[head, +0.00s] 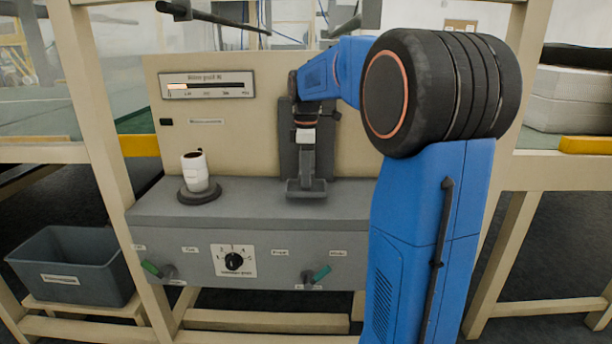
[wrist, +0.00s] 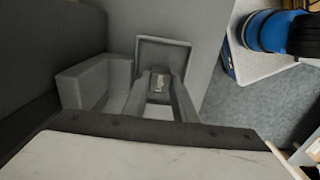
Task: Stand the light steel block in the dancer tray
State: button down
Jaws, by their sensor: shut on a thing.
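My gripper (head: 306,172) points down over the grey dancer tray (head: 306,194), which stands out at the front of a dark upright panel. In the wrist view, the two grey fingers of my gripper (wrist: 160,100) are shut on the light steel block (wrist: 160,84), a small shiny piece with its top showing between them. The square rimmed tray (wrist: 177,41) shows just beyond the block. The block's lower end is hidden, so I cannot tell whether it touches the tray floor. In the head view I cannot make the block out apart from the fingers.
A white roll (head: 195,172) stands on a round dark base (head: 199,196) on the left of the grey bench (head: 250,205). The bench front carries a dial (head: 234,261) and two green-handled levers. A grey bin (head: 72,266) stands low at the left. The bench middle is clear.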

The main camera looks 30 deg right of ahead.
jog(key=shift+f, duration=0.15)
jog(key=c, duration=1.5)
grip_release()
jog(key=shift+o, duration=0.2)
notch_tip(320, 180, up, 12)
jog(key=s+a+f+m+t, duration=0.1)
jog(key=s+a+f+m, duration=0.25)
jog(key=s+a, duration=0.35)
jog(key=s+a+f+m+t, duration=0.15)
jog(key=s+a+f, duration=0.25)
jog(key=s, duration=0.4)
jog(key=s+a+f+m+t, duration=0.1)
jog(key=s+a+f+m, duration=0.1)
jog(key=s+f, duration=0.5)
jog(key=s+a+f+m+t, duration=0.1)
jog(key=s+a+f+m, duration=0.2)
jog(key=s+f, duration=0.4)
jog(key=shift+s+a+f+m, duration=0.2)
jog(key=shift+s+a+m, duration=0.15)
jog(key=shift+m, duration=0.25)
